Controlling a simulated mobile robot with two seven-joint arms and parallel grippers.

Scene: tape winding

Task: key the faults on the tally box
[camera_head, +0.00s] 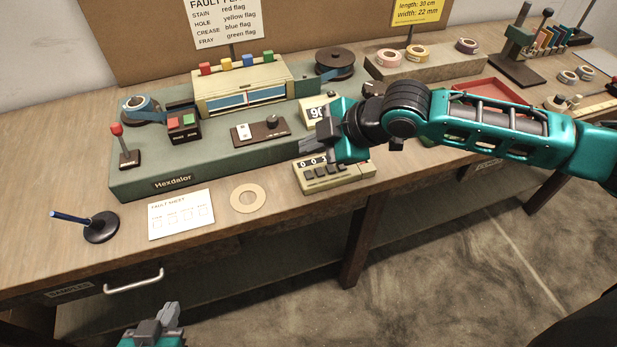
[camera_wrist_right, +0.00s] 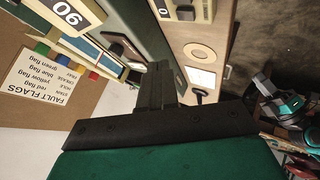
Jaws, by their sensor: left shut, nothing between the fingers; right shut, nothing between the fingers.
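The tally box (camera_head: 340,181) is a beige box at the bench's front edge, with a number window and a row of dark keys. Its window shows zeros and a last digit partly covered by my right gripper (camera_head: 313,146). That gripper is shut and empty, above the box's back left part; whether it touches cannot be told. In the right wrist view its fingers (camera_wrist_right: 155,85) are together, and part of a beige box (camera_wrist_right: 199,10) shows at the top edge. My left gripper (camera_head: 168,316) is shut and empty, low in front of the bench. The fault sheet (camera_head: 181,213) lies left of the box.
The green Hexdalor machine (camera_head: 140,182) stands behind, with a red-knobbed lever (camera_head: 118,131), red and green buttons (camera_head: 182,121) and coloured flags (camera_head: 226,64). A cardboard ring (camera_head: 247,198) and a pen in a stand (camera_head: 100,227) lie in front. A red tray (camera_head: 490,92) is at right.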

